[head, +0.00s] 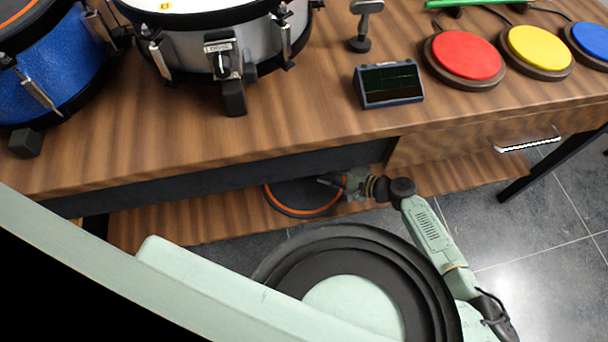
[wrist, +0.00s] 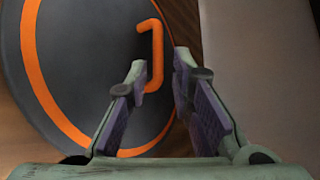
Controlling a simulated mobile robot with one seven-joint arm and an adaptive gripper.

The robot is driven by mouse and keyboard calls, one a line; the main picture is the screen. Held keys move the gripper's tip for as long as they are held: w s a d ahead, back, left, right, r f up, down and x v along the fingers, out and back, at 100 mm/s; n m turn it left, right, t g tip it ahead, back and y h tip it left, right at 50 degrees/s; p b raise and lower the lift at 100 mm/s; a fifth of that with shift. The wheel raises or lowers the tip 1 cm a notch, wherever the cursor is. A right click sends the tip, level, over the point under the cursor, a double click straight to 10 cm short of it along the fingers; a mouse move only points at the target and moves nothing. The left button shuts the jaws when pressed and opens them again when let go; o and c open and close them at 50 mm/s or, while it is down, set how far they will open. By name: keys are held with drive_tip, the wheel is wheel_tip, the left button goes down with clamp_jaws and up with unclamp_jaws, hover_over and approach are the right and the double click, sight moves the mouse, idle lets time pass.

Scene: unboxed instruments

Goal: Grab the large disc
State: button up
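The large disc (wrist: 85,75) is dark grey with an orange ring and an orange bar handle (wrist: 155,60). In the head view the disc (head: 300,196) lies on the low shelf under the table, partly hidden by the tabletop and my gripper. My gripper (head: 326,181) reaches in over the disc's right part. In the wrist view my gripper (wrist: 160,64) is open, its fingers apart. The near end of the handle appears between the fingertips, closer to the left finger. A gap shows on the right finger's side. I cannot tell whether the left finger touches it.
The wooden tabletop (head: 300,125) overhangs the lower shelf (head: 160,222). Drums (head: 225,45), a small black-screened device (head: 389,84), and red (head: 466,55), yellow (head: 540,47) and blue (head: 597,38) pads stand on top. A drawer handle (head: 527,142) is at the right.

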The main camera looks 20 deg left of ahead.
sight(311, 178)
drive_tip(key=x, duration=0.5)
drive_tip(key=shift+w+a+f, duration=0.1)
drive_tip(key=shift+a+f, duration=0.05)
drive_tip(key=shift+f, duration=0.25)
clamp_jaws()
